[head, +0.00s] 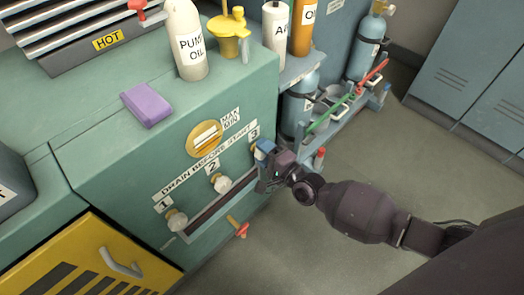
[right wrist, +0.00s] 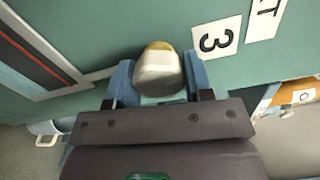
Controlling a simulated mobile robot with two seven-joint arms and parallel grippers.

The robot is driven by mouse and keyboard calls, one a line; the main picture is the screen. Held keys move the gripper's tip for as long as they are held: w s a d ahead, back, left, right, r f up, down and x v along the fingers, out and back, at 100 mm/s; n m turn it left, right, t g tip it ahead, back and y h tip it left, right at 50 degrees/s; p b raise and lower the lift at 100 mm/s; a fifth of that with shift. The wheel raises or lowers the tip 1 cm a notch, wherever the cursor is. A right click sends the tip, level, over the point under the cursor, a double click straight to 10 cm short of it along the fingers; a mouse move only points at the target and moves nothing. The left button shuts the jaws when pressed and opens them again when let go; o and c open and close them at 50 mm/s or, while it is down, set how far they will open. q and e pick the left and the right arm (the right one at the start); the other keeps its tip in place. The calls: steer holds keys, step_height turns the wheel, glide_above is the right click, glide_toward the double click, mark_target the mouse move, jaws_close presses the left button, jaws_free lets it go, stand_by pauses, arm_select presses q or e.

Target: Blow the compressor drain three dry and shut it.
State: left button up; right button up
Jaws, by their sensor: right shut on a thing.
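The green compressor housing (head: 110,150) has a row of three drain knobs under the label "DRAIN BEFORE START". Knob 1 (head: 176,219) and knob 2 (head: 221,183) are pale and stand free. My right gripper (head: 262,150) is at the place of drain three, below its "3" label, and hides most of the knob in the head view. In the right wrist view, the drain three knob (right wrist: 158,72), pale with a brass base, sits between the blue fingers, beside the "3" label (right wrist: 215,40). The gripper is shut on it. My left gripper is not in view.
A purple sponge-like block (head: 146,105), a pump oil bottle (head: 186,40) and a yellow oil cup (head: 230,35) stand on top. A red-handled valve (head: 240,229) sticks out low on the front.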

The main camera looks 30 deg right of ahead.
steer(key=shift+f+m, duration=0.2)
steer(key=shift+m, duration=0.6)
steer(key=shift+r+b, duration=0.1)
steer(key=shift+b, duration=0.2)
steer(key=o, duration=0.9)
steer(key=shift+s, duration=0.1)
steer(key=p+v, duration=0.1)
steer(key=v, duration=0.9)
steer(key=shift+s+d+r, duration=0.1)
steer(key=shift+s+d, duration=0.05)
steer(key=shift+s, duration=0.15)
